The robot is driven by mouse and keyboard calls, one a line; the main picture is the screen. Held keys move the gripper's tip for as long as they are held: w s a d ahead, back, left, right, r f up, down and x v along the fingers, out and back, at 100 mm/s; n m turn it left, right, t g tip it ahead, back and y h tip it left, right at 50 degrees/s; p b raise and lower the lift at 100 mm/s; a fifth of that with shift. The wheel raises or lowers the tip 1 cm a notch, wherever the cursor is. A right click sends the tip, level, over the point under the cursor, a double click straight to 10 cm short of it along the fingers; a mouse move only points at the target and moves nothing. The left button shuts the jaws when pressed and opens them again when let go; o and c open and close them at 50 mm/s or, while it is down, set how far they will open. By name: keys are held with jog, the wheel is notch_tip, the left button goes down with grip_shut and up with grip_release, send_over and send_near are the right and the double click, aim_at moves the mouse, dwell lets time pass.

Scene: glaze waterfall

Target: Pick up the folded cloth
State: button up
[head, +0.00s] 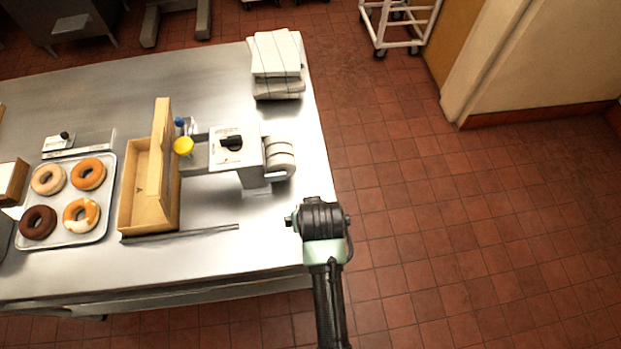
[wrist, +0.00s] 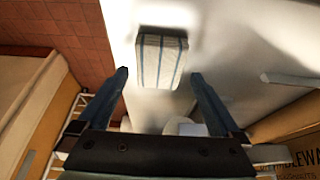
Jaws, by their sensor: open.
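The folded cloth (head: 276,64) is a white stack with dark stripes, lying at the far right corner of the steel table in the head view. In the wrist view the cloth (wrist: 160,62) shows blue-grey stripes and appears between and beyond my fingers. My gripper (wrist: 159,74) is open, with nothing held between its fingers. In the head view my arm's end is by the table's right edge, well nearer than the cloth, and its fingers are hidden there.
A tape dispenser (head: 236,148) and an open cardboard box (head: 149,185) stand on the table (head: 215,262). A thin rod (head: 180,234) lies in front. A tray (head: 60,243) of doughnuts is at left. Tiled floor (head: 430,220) is clear to the right; a white cart (head: 398,28) stands behind.

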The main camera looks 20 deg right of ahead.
jog(key=shift+x, duration=0.75)
jog(key=c, duration=1.2)
jog(key=shift+c, duration=0.2)
notch_tip(320, 180, up, 10)
jog(key=b, duration=0.1)
